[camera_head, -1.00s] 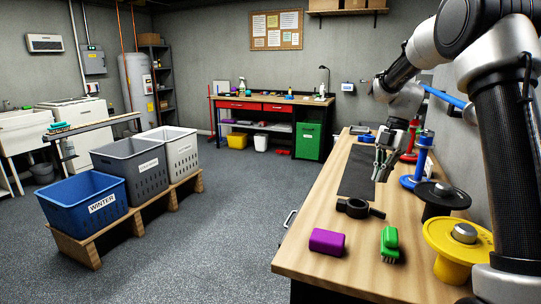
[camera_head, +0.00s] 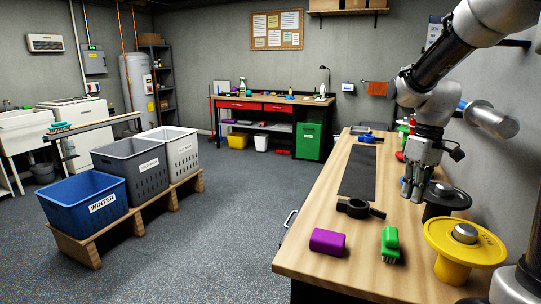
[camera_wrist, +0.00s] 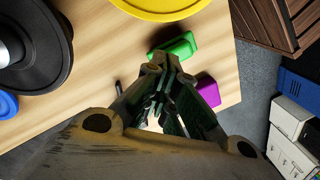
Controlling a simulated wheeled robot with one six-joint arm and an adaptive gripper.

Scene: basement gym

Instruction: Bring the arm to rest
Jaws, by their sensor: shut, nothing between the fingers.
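My gripper (camera_head: 411,192) is shut and empty in the head view, pointing down above the right part of the wooden workbench (camera_head: 310,258). It hangs in front of the black round-topped stand (camera_head: 447,196) and partly covers it. In the wrist view my gripper (camera_wrist: 165,85) shows its fingers together. A green brush (camera_head: 390,243) lies on the bench nearer the camera, and it also shows past the fingers in the wrist view (camera_wrist: 180,46). My arm is bent, with its upper links at the top right.
A yellow round-topped stand (camera_head: 463,251) is at the front right. A dark mat (camera_head: 358,173) lies farther back. Blue (camera_head: 83,201) and grey bins stand at left. The floor between is clear.

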